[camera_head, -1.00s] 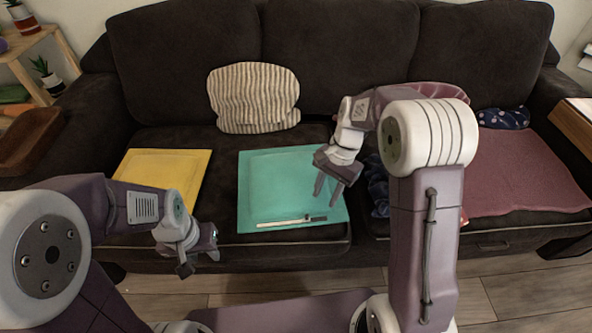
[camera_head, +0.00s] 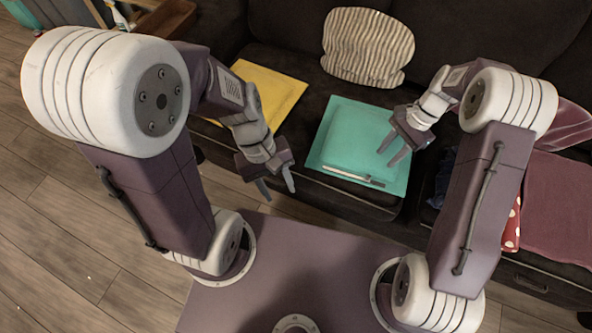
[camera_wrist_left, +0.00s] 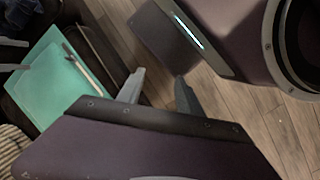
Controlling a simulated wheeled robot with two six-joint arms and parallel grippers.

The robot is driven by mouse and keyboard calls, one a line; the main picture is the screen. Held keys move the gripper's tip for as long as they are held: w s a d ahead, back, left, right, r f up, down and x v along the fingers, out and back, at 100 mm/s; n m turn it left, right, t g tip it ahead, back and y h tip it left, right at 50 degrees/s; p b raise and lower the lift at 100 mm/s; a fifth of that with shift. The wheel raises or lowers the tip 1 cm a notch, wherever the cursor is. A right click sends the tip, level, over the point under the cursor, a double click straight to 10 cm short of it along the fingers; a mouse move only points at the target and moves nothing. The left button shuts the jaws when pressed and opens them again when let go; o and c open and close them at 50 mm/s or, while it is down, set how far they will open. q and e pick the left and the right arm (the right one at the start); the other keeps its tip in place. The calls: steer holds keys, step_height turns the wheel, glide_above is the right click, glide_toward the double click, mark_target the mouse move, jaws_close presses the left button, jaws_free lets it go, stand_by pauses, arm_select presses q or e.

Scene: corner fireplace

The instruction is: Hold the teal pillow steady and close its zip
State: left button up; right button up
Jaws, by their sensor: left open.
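The teal pillow (camera_head: 340,133) lies flat on the dark sofa seat, with a pale zip strip (camera_head: 345,174) along its front edge. A small dark zip pull (camera_head: 375,182) sits toward the strip's right end. The pillow also shows at the left of the left wrist view (camera_wrist_left: 50,85). My left gripper (camera_head: 277,191) is open and empty, in front of the sofa and to the left of the pillow, apart from it. My right gripper (camera_head: 393,152) has its fingers spread over the pillow's right side; nothing shows between them, and I cannot tell whether it touches the cloth.
A yellow pillow (camera_head: 275,93) lies left of the teal one. A striped cushion (camera_head: 367,48) leans on the backrest behind. A mauve blanket (camera_head: 558,205) and a red dotted cloth (camera_head: 513,228) are at the right. Wooden floor (camera_head: 60,220) is clear at the left.

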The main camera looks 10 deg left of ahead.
arm_select(q)
steer(key=d+r+n+g+h, duration=0.2)
steer(key=d+n+h, duration=0.4)
steer(key=d+n, duration=0.25)
steer(key=n+t+h, duration=0.3)
steer(key=n+t, duration=1.2)
steer(key=n, duration=1)
glide_above(310, 164)
steer(key=v, duration=0.2)
step_height(310, 164, down, 10)
steer(key=s+a+f+n+y, duration=0.4)
steer(key=s+f+n, duration=0.2)
steer(key=f, duration=0.4)
steer(key=shift+t, duration=0.3)
steer(key=x, duration=0.9)
steer(key=shift+w+d+r, duration=0.2)
steer(key=shift+d, duration=0.1)
